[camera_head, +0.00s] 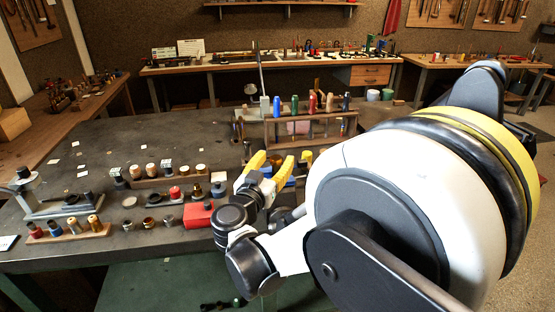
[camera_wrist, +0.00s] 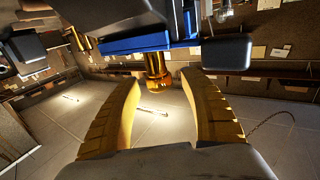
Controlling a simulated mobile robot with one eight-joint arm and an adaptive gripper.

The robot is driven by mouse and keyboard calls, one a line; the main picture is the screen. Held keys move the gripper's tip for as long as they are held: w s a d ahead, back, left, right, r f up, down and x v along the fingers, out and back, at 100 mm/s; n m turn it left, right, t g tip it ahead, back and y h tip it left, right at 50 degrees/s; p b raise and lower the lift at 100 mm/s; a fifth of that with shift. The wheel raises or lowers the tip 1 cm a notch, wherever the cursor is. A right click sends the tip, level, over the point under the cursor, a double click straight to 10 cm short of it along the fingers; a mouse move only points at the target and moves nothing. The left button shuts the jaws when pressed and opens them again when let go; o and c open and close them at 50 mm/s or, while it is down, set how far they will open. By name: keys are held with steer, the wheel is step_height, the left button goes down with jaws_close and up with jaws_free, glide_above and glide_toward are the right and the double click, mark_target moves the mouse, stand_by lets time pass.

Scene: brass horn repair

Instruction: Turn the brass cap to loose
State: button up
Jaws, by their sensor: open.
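My gripper (camera_head: 272,158) shows in the head view above the middle of the workbench. Its two yellow fingers are apart and hold nothing. In the wrist view, the open fingers of my gripper (camera_wrist: 162,78) stand left and right of a brass cylindrical piece with a rounded end (camera_wrist: 156,72), which looks like the brass cap. The piece sits below a blue bar (camera_wrist: 135,43), just beyond or level with the fingertips, with gaps at both sides. I cannot tell its turned position. In the head view my gripper and arm hide it; part of something blue (camera_head: 287,178) shows behind the fingers.
A wooden rack with coloured handles (camera_head: 310,125) stands behind my gripper. A red box (camera_head: 198,214) and several small cylinders are to its left. A grey metal stand (camera_head: 62,205) is at the far left. The bench's back left is mostly clear.

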steer(key=shift+w+d, duration=0.15)
steer(key=shift+w, duration=0.2)
jaws_close()
steer(key=shift+n+y, duration=0.5)
steer(key=shift+y, duration=0.2)
